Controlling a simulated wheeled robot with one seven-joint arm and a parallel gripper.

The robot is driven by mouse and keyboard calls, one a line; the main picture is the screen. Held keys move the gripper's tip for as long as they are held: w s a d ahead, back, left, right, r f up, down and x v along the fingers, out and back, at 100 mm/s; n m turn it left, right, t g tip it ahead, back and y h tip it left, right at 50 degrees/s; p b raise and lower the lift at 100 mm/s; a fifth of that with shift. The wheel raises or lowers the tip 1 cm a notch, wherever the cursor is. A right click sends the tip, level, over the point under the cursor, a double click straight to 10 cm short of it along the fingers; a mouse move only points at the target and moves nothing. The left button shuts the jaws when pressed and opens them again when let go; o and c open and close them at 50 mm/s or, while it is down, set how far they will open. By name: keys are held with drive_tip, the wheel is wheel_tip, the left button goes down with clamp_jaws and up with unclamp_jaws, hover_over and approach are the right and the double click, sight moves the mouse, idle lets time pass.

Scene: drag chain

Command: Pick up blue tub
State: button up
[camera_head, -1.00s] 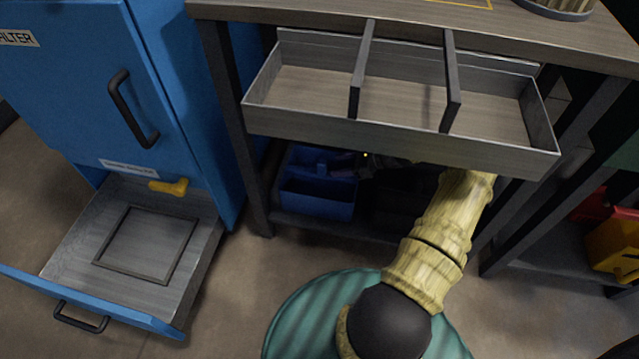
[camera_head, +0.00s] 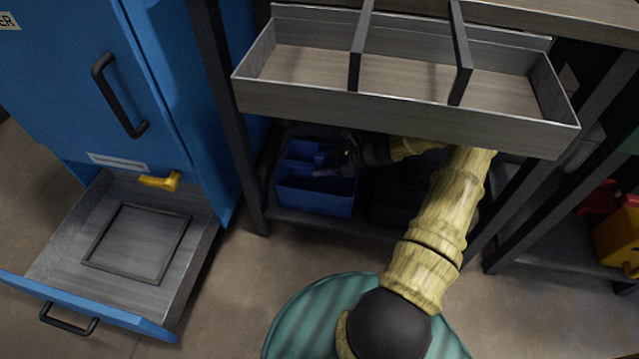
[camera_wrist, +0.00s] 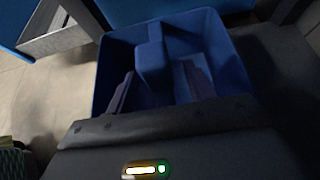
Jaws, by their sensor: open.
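The blue tub (camera_head: 314,196) stands on the lower shelf of the workbench, under the open divided drawer. It is an open box with a raised blue part in its middle. In the wrist view the tub (camera_wrist: 222,48) fills the upper middle. My gripper (camera_wrist: 160,88) is open there, its two dark fingers reaching over the tub with the raised middle part between them. I cannot tell whether they touch it. In the head view my gripper (camera_head: 345,160) is dim and partly hidden in shadow at the tub's right side.
The open grey drawer (camera_head: 400,118) hangs above the tub and my arm. A dark bench leg (camera_head: 228,120) stands left of the tub. A blue cabinet (camera_head: 85,75) with an open lower drawer (camera_head: 60,245) is at left. A dark box shape lies right of the tub.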

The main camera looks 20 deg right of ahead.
drive_tip(key=shift+w+a+f, duration=0.3)
drive_tip(key=shift+w+a, duration=0.1)
drive_tip(key=shift+a, duration=0.15)
clamp_jaws()
